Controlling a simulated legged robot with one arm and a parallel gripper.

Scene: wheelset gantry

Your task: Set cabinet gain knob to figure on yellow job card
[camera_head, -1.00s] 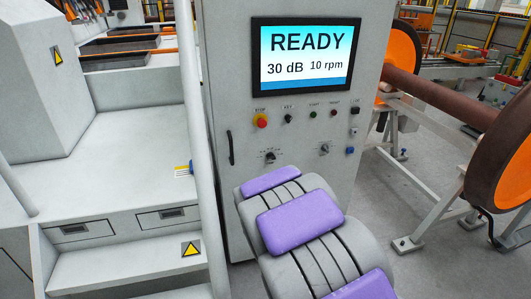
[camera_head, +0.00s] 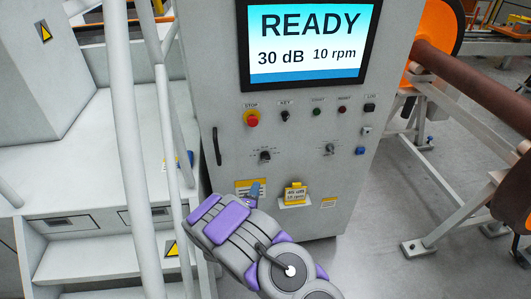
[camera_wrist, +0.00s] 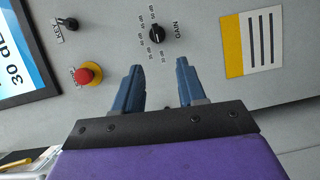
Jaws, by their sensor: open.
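The grey cabinet (camera_head: 300,105) has a screen (camera_head: 311,42) reading READY, 30 dB and 10 rpm. The gain knob (camera_head: 265,156) is black, on the left of the panel. In the wrist view the gain knob (camera_wrist: 155,34) sits beyond my fingertips, labelled GAIN, with figures around it that are too small to read surely. The yellow job card (camera_head: 295,194) is low on the cabinet; it seems to read 40 dB, 10 rpm. My gripper (camera_wrist: 158,70) is open and empty, apart from the knob. In the head view my arm hides most of it, but blue fingers (camera_head: 254,190) show.
A red stop button (camera_head: 252,119) and key switch (camera_head: 285,116) sit above the gain knob. A second knob (camera_head: 329,148) is to its right. A vertical handle (camera_head: 216,146) and a white rail (camera_head: 130,140) stand left. A wheelset axle (camera_head: 465,78) is at right.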

